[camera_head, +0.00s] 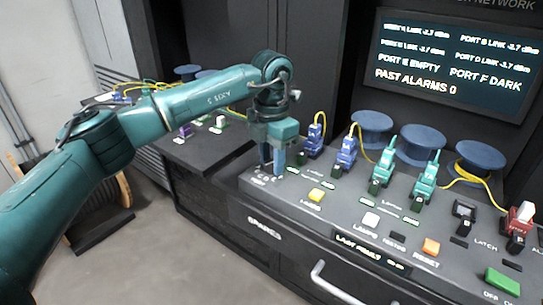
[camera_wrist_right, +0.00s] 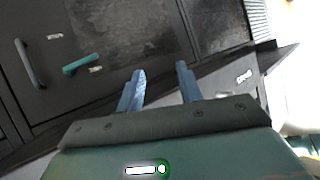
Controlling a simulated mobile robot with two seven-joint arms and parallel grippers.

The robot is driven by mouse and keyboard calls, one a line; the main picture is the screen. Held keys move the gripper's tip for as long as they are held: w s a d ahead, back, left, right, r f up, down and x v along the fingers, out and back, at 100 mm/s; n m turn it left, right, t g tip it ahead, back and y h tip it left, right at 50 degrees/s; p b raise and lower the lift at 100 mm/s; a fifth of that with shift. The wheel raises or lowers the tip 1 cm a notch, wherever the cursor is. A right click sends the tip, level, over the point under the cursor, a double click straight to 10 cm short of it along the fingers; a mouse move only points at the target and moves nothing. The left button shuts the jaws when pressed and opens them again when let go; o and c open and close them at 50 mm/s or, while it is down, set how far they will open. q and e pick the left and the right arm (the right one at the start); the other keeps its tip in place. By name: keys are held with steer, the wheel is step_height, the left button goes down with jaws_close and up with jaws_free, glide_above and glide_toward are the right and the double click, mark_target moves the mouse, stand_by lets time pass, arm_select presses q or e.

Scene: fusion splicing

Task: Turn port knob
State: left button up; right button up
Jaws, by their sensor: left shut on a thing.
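My left gripper (camera_head: 271,170) points down at the left end of the sloped console (camera_head: 290,205). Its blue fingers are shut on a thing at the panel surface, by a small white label. The fingers hide this thing; from its place it appears to be the port knob, but its turn position cannot be seen. My right gripper (camera_wrist_right: 162,88) shows only in the right wrist view. Its two blue fingers are apart with nothing between them, in front of dark cabinet fronts.
A yellow button (camera_head: 316,195), white button (camera_head: 371,219) and orange button (camera_head: 431,247) lie nearer the front. A screen (camera_head: 455,62) reads "PORT E EMPTY" and "PORT F DARK".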

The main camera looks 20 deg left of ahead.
mark_target(272, 163)
arm_select(q)
steer(key=shift+r+n, duration=0.1)
steer(key=shift+n, duration=0.5)
steer(key=o, duration=1)
step_height(272, 163, up, 13)
steer(key=shift+r, duration=0.1)
stand_by(0.3)
